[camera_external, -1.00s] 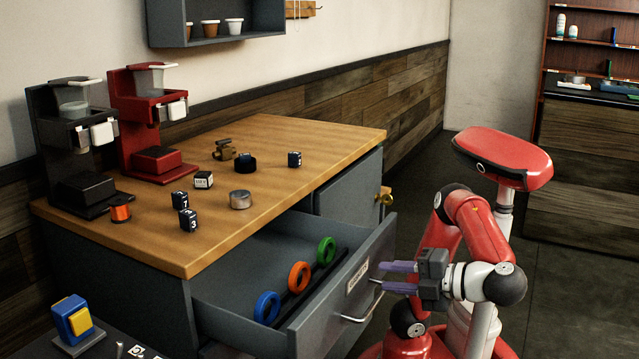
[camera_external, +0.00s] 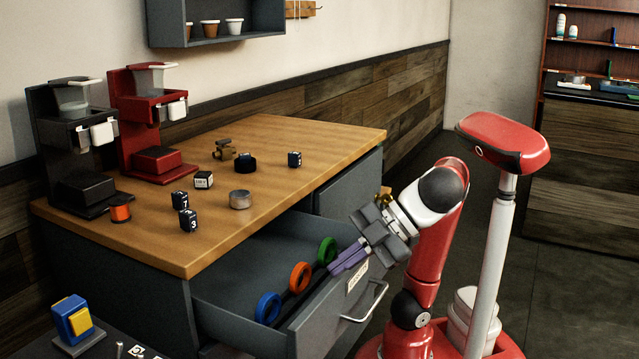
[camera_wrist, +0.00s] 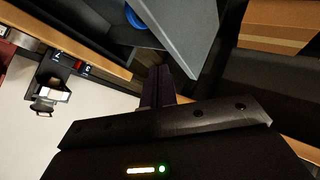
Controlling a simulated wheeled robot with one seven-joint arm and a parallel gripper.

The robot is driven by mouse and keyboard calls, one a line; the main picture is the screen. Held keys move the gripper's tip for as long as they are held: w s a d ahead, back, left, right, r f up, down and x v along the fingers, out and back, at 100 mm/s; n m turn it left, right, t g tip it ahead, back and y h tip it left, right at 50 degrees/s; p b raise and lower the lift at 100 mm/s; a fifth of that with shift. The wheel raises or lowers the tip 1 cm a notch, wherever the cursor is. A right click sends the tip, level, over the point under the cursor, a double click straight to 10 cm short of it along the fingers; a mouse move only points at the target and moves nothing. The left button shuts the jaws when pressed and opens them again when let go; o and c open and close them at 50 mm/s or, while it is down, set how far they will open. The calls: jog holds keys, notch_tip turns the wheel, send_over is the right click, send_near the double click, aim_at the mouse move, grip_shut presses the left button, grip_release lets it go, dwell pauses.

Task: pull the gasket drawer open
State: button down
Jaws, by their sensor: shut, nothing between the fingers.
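The gasket drawer (camera_external: 305,330) stands pulled out from the wooden-topped counter. Inside it a blue ring (camera_external: 267,307), an orange ring (camera_external: 300,276) and a green ring (camera_external: 327,250) stand in a row on a dark rail. The drawer's silver handle (camera_external: 366,306) is on its front face. My gripper (camera_external: 338,268) is shut and empty, its purple fingers pointing down to the left above the drawer's front edge, clear of the handle. The wrist view shows the closed fingers (camera_wrist: 158,85) and part of the blue ring (camera_wrist: 134,17). Whether the fingers touch the drawer edge I cannot tell.
The counter top (camera_external: 270,160) holds a black brewer (camera_external: 75,135), a red brewer (camera_external: 150,120), several numbered cubes and small parts. A closed cabinet door (camera_external: 347,195) is right of the drawer. Open floor (camera_external: 570,290) lies to the right.

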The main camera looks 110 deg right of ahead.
jog(key=d+f+m+g+y+p, duration=0.2)
jog(key=d+m+g+y+p, duration=0.3)
jog(key=d+m+g+p, duration=0.9)
jog(key=s+d+f+b, duration=0.1)
jog(key=f+b, duration=0.1)
jog(key=f, duration=0.1)
jog(key=d+f+m+b, duration=0.1)
jog(key=f+b, duration=0.1)
jog(key=s+d+f+m+b, duration=0.1)
jog(key=f+b, duration=0.1)
jog(key=f, duration=0.1)
jog(key=shift+s+f+t, duration=0.3)
jog(key=shift+s+a+r, duration=0.25)
jog(key=shift+s+a, duration=1.1)
jog(key=shift+a, duration=0.05)
